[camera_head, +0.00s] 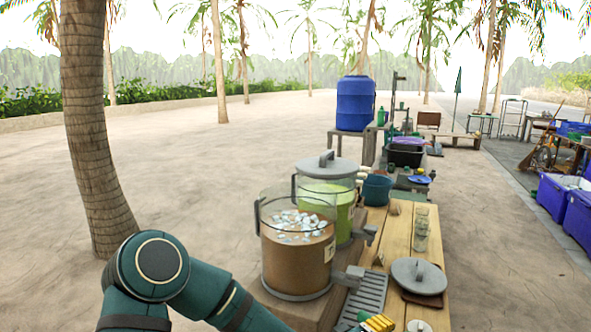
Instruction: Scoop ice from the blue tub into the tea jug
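The tea jug (297,262) is a large clear-walled jug of brown tea, open at the top, with pale ice cubes (299,226) floating on it. A blue tub (553,197) with whitish contents stands on the ground at the right edge; its contents are too small to tell clearly. A second blue tub (579,222) stands nearer, cut by the frame. My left arm enters at the lower left and runs out at the bottom edge. Neither gripper is in view. I cannot make out a scoop.
A lidded jug of green drink (340,212) stands behind the tea jug. On the wooden table (402,232) are glasses (421,232), a grey lid (418,277), a drip tray (365,300) and a yellow-green item (377,323). A palm trunk (92,130) rises at left. Open ground lies right of the table.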

